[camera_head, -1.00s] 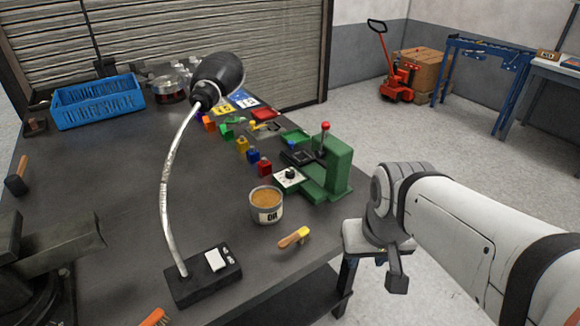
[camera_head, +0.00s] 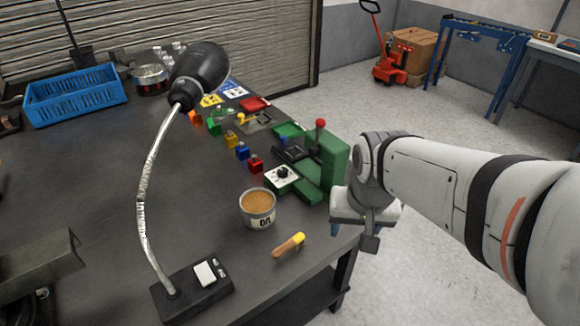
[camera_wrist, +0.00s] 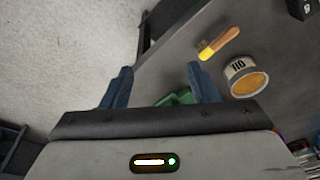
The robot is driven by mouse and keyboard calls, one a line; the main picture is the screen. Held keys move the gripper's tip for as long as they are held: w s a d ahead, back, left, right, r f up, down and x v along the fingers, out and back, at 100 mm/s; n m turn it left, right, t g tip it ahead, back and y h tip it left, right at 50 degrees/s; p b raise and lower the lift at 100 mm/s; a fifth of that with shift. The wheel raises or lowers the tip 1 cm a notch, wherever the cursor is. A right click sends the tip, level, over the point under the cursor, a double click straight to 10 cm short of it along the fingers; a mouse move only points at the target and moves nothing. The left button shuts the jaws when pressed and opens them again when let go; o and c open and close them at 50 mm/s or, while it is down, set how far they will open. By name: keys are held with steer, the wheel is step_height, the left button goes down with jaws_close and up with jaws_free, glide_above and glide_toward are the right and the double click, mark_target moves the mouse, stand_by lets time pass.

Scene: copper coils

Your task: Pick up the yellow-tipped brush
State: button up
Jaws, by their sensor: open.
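The brush (camera_head: 288,246), with a wooden handle and a yellow tip, lies on the dark workbench (camera_head: 90,185) near its right front edge, just in front of the oil can. In the wrist view the brush (camera_wrist: 222,41) is above and right of my gripper's fingers, its yellow end toward them. My gripper (camera_wrist: 160,88) is open and empty, its two blue fingers spread apart, over the bench edge and floor. In the head view my arm's end hangs to the right of the bench, apart from the brush, and the fingers are mostly hidden.
The oil can (camera_head: 257,208) stands close behind the brush. A green press (camera_head: 325,165) with a red-knobbed lever stands at the bench's right edge. A lamp (camera_head: 195,288) stands left of the brush. Small coloured blocks and a blue crate (camera_head: 78,97) are farther back.

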steer(key=w+a+f+m+g+p, duration=0.1)
steer(key=w+a+f+m+p, duration=0.1)
steer(key=w+a+f+m, duration=0.4)
steer(key=m+g, duration=0.1)
steer(key=m, duration=0.1)
glide_above(294, 239)
steer(key=f, duration=0.2)
steer(key=f+p, duration=0.1)
steer(key=shift+s+d+f, duration=0.1)
steer(key=shift+d+f, duration=0.1)
steer(key=shift+f, duration=0.2)
steer(key=shift+m, duration=0.3)
steer(key=shift+a+f, duration=0.2)
steer(key=shift+f, duration=4.15)
steer(key=shift+c, duration=0.2)
steer(key=c, duration=1)
